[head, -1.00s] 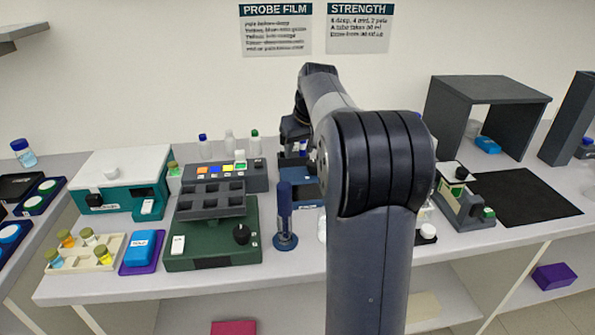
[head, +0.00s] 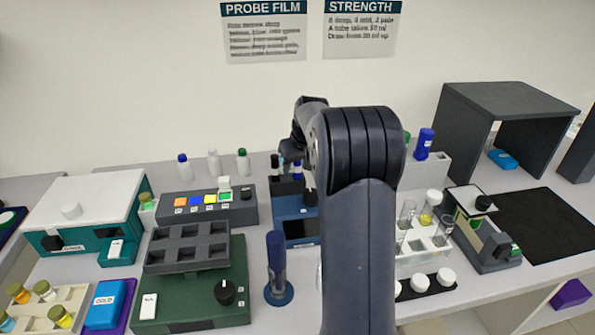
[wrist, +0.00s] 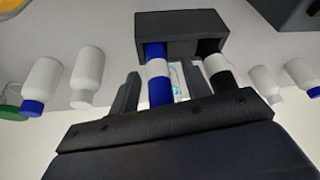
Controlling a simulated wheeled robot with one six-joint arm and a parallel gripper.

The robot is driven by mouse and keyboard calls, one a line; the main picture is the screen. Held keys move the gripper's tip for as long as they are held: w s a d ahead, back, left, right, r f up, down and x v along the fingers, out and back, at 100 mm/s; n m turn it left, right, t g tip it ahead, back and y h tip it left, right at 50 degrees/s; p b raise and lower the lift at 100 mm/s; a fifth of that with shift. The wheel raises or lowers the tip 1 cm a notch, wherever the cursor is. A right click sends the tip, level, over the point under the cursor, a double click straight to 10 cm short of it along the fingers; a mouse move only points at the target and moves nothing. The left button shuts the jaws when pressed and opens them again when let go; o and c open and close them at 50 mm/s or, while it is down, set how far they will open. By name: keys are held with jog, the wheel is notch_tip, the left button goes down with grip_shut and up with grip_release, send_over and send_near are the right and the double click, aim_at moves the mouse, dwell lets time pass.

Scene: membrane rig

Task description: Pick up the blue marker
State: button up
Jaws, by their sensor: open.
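The blue marker (wrist: 158,77), with a white band, stands in a dark holder (wrist: 181,24) in the wrist view. A black marker (wrist: 219,74) with a white band stands beside it in the same holder. My gripper (wrist: 160,88) is open, with one finger on each side of the blue marker. The right finger lies between the two markers. I cannot tell whether either finger touches the blue marker. In the head view the blue marker (head: 297,169) shows just left of my arm, which hides most of my gripper.
White bottles (wrist: 87,75) stand on both sides of the holder. A panel with coloured buttons (head: 208,204) and a dark green device (head: 195,297) are left of my arm. A tube rack (head: 425,262) and a dark open box (head: 510,94) are right.

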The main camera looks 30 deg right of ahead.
jog(key=shift+w+f, duration=0.15)
jog(key=shift+f, duration=0.2)
jog(key=shift+c, duration=0.4)
jog(key=c, duration=0.9)
